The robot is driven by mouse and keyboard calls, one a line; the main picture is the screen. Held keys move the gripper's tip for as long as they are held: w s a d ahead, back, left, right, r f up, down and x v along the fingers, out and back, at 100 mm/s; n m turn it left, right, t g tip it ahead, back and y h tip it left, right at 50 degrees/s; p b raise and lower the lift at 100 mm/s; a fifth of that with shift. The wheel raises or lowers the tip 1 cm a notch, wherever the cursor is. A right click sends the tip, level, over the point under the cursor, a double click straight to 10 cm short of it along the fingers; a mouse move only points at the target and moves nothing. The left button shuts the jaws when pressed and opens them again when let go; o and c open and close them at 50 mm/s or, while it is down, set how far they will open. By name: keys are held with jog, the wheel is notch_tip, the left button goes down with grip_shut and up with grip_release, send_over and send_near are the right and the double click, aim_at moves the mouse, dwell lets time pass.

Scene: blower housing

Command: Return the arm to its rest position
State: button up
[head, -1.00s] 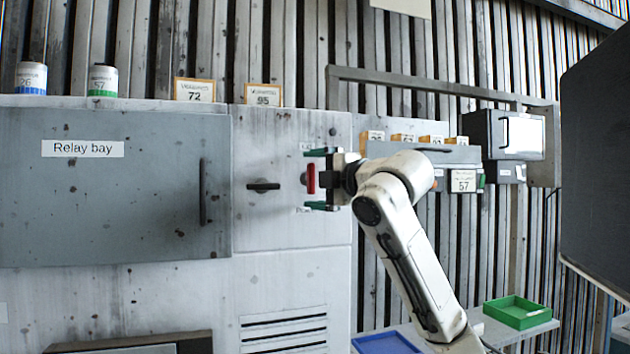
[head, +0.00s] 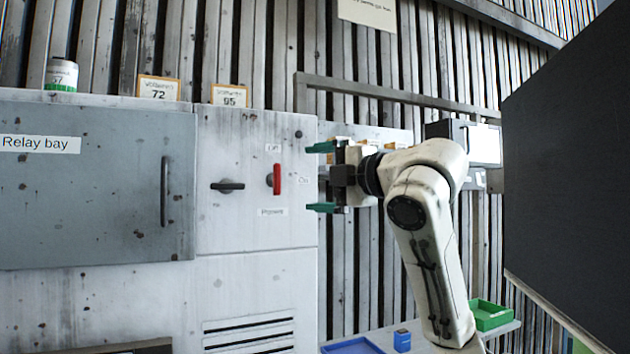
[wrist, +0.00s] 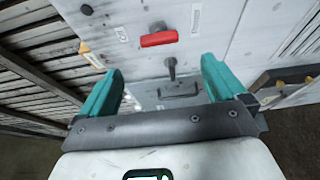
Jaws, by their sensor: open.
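My gripper (head: 320,177) is open and empty, its two green fingers pointing left toward the grey cabinet face. In the head view it stands to the right of the red handle (head: 277,179), with a visible gap between them. The red handle is upright there, below a small label. A black handle (head: 228,186) lies level to its left. In the wrist view my gripper (wrist: 155,88) shows its fingers spread wide, with nothing between them close up; the red handle (wrist: 159,39) shows beyond. My white arm is bent, with the forearm rising from the lower right.
The closed Relay bay door (head: 90,200) is at left. A dark panel (head: 565,170) fills the right side. A blue tray (head: 352,346), a small blue block (head: 402,341) and a green tray (head: 490,315) lie on a low shelf. Numbered cards (head: 158,88) stand on the cabinet.

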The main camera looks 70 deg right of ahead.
dwell(0.4)
jog(key=w+f+m+y, duration=0.3)
jog(key=w+f+m, duration=0.35)
jog(key=f, duration=0.65)
jog(key=w+a+f+m+g+y, duration=0.1)
jog(key=w+a+f+g, duration=0.3)
jog(key=f, duration=0.6)
jog(key=w+a+f+m+t+y, duration=0.15)
jog(key=a+f, duration=0.35)
jog(key=f, duration=0.5)
jog(key=w+a+f+m+g+y, duration=0.25)
jog(key=w+a+f, duration=0.2)
jog(key=f, duration=0.55)
jog(key=s+a+f+g, duration=0.2)
jog(key=s+a+f, duration=0.3)
jog(key=f, duration=0.4)
jog(key=s+a+f+g, duration=0.3)
jog(key=a+f, duration=0.4)
jog(key=f, duration=0.2)
jog(key=s+a+f+m+g, duration=0.1)
jog(key=s+a+f+g, duration=0.1)
jog(key=s+f, duration=0.3)
jog(key=s+a+f+m+g, duration=0.1)
jog(key=s+a+f+g, duration=0.2)
jog(key=s, duration=0.8)
notch_tip(320, 180, down, 2)
jog(key=shift+a, duration=0.15)
